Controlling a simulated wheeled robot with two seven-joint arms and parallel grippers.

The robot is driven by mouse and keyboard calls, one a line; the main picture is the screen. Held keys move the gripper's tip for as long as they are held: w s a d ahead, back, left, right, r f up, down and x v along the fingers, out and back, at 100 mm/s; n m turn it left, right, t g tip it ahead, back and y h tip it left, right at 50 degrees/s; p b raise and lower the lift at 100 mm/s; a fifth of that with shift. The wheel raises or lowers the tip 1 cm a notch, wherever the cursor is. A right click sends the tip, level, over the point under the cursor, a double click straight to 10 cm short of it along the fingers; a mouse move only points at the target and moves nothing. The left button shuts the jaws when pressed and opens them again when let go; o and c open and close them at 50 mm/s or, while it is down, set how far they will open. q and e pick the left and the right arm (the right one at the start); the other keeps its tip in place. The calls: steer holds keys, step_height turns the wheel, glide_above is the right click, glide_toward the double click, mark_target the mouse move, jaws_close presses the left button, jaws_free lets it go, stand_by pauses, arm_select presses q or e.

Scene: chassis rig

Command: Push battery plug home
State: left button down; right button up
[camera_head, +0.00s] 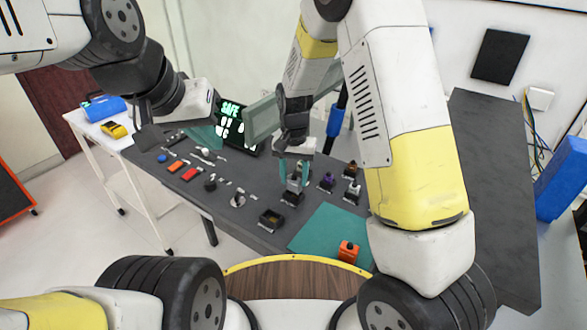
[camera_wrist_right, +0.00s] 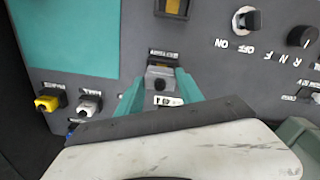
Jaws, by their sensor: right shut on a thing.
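The plug that I take for the battery plug (camera_wrist_right: 160,75) is a grey block at a dark socket on the panel. In the right wrist view it lies between the teal fingers of my right gripper (camera_wrist_right: 157,92), which is shut on it. In the head view my right gripper (camera_head: 293,174) points down at the console, and its fingers partly hide the plug. I cannot tell how deep the plug sits in its socket. My left gripper (camera_head: 205,138) hangs over the far left part of the console, apart from the plug. Its jaw opening is unclear.
The dark console (camera_head: 250,190) holds switches and knobs. A yellow plug (camera_wrist_right: 47,102) and a white plug (camera_wrist_right: 88,105) sit nearby. A green mat (camera_head: 318,232) bears an orange block (camera_head: 348,250). A lit screen (camera_head: 230,122) reads SAFE. A white cart (camera_head: 125,150) stands left.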

mark_target(294, 185)
steer(key=shift+w+a+f, duration=0.1)
steer(key=shift+w+f, duration=0.2)
steer(key=shift+f, duration=1.5)
steer(key=shift+f, duration=0.1)
steer(key=o, duration=1.4)
